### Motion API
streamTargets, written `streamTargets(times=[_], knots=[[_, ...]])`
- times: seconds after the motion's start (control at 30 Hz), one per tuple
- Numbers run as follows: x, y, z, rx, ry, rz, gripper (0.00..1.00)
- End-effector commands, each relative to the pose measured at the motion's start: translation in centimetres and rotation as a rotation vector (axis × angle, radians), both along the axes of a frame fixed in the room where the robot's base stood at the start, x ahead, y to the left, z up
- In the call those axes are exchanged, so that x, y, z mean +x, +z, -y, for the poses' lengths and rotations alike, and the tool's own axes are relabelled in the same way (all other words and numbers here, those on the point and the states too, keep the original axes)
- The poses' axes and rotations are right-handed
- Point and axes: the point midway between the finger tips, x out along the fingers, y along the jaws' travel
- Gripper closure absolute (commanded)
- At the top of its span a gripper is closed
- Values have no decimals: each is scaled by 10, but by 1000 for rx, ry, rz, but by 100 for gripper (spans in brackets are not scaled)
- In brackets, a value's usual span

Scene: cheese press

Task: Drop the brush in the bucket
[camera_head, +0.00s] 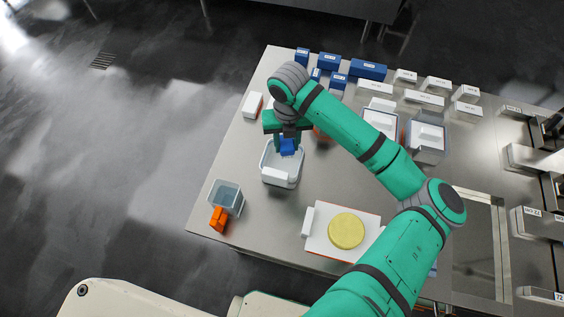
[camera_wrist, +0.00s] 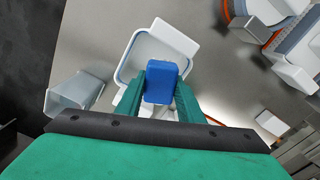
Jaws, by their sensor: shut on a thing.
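My gripper (camera_wrist: 161,102) is shut on a blue block-like piece, which I take to be the brush (camera_wrist: 161,80). The brush also shows in the head view (camera_head: 288,146), just below the gripper. Its lower part is hidden, so I cannot see bristles. A white-rimmed open tub, which looks like the bucket (camera_head: 267,179), stands on the table under the gripper. It also shows in the wrist view (camera_wrist: 124,68), behind the brush. The brush overlaps the tub's opening in both views. Its height above the rim is hard to tell.
A grey see-through container (camera_head: 226,197) stands at the table's left corner, beside an orange piece (camera_head: 218,218). A yellow cheese round (camera_head: 346,230) lies on a white board (camera_head: 318,247) at the front. Blue boxes (camera_head: 368,70) and white boxes (camera_head: 424,98) line the back.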

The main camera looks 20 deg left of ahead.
Motion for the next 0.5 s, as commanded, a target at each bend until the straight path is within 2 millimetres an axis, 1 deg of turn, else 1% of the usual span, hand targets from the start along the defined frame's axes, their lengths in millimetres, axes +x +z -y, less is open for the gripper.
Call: streamTargets(times=[0.13,0.4,0.43,0.47,0.5], knots=[[1,-6,2,-1,-3,1,90],[1,-6,2,-1,-3,1,90],[1,-6,1,-1,-2,1,61],[1,-6,1,-1,-2,1,54],[1,-6,1,-1,-2,1,45]])
